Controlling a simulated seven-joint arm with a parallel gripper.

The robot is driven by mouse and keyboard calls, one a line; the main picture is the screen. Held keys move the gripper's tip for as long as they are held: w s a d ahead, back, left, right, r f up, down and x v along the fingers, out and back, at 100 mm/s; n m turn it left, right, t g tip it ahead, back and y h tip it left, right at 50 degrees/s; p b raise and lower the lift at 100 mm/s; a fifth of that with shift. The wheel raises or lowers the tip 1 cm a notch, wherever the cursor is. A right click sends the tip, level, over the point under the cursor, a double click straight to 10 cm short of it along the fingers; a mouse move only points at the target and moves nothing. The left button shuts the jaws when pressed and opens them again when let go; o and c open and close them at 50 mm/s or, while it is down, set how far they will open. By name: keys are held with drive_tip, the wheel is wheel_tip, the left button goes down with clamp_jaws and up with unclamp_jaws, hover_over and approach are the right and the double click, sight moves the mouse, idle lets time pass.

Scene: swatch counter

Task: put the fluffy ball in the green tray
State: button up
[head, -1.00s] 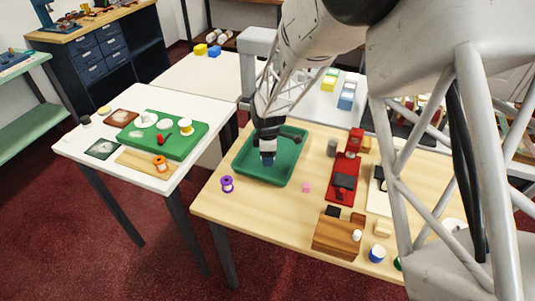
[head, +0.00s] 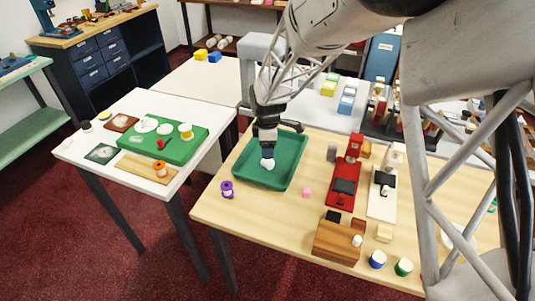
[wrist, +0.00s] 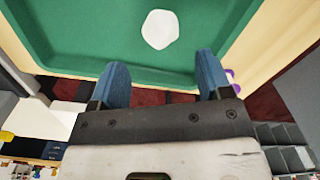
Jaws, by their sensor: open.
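The white fluffy ball (head: 267,164) lies in the green tray (head: 283,177), on its floor near the middle. In the wrist view the ball (wrist: 160,29) rests on the bare green floor of the tray (wrist: 90,40), beyond my fingertips and apart from them. My gripper (head: 265,143) is above the tray, behind and over the ball in the head view. Its two blue fingers in the wrist view (wrist: 160,75) are spread with nothing between them.
A red device (head: 344,185) and a wooden block (head: 337,238) stand further right. A white table with a green board (head: 190,148) is at left.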

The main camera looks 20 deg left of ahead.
drive_tip(key=shift+r, duration=2.9)
drive_tip(key=s+d+r+m, duration=0.3)
drive_tip(key=d+r+m, duration=0.15)
drive_tip(key=d, duration=0.45)
drive_tip(key=s+d+r+m+t, duration=0.1)
drive_tip(key=s+d+r+m, duration=0.3)
drive_tip(key=d, duration=0.5)
drive_tip(key=s+d+r+m, duration=0.2)
drive_tip(key=d+r, duration=0.4)
drive_tip(key=d, duration=0.3)
drive_tip(key=s+d+r+m+t, duration=0.1)
drive_tip(key=s+d+r+m, duration=0.1)
drive_tip(key=s+d+m, duration=1)
drive_tip(key=s+d, duration=0.5)
drive_tip(key=s, duration=0.4)
drive_tip(key=shift+s+d+r+t, duration=0.25)
drive_tip(key=shift+r+t, duration=0.05)
